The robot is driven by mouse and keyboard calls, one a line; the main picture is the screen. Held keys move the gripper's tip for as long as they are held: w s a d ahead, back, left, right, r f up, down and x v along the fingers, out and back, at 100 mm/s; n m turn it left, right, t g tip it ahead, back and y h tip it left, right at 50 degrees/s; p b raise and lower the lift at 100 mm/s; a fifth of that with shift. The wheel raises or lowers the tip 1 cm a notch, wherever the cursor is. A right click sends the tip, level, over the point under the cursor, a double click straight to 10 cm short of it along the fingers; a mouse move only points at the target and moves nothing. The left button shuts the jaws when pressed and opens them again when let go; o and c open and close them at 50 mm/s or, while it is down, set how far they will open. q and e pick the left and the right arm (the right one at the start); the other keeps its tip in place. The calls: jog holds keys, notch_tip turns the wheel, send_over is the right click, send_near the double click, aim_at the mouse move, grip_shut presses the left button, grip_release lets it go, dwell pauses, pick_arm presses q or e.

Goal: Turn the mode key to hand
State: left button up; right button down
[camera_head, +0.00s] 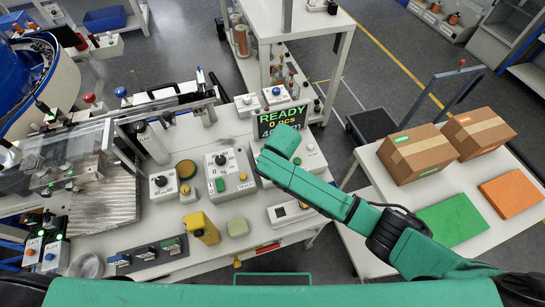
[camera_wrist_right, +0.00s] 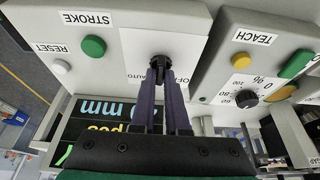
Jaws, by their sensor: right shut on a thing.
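The mode key (camera_wrist_right: 159,63) is a small dark key on a pale control box (camera_wrist_right: 130,45), seen upside down in the right wrist view. My right gripper (camera_wrist_right: 160,75) is shut on it, with both dark fingers against its sides. Lettering reading OFF and AUTO shows around the key; a HAND label is not visible, and the key's pointing direction is hard to tell. In the head view my green right hand covers the key, and part of the box (camera_head: 313,161) shows beside it. My left gripper is not in view.
The same box has a green STROKE button (camera_wrist_right: 94,46) and a white RESET button (camera_wrist_right: 62,67). A TEACH box (camera_head: 229,172) with a dial stands beside it. A display (camera_head: 282,120) reading READY stands behind.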

jog(key=shift+w+r, duration=0.1)
jog(key=shift+r, duration=0.05)
jog(key=c, duration=0.9)
grip_release()
jog(key=b+v, duration=0.1)
jog(key=v, duration=1.3)
jog(key=shift+s+r, duration=0.2)
jog(key=shift+s, duration=0.05)
jog(key=shift+f, duration=0.1)
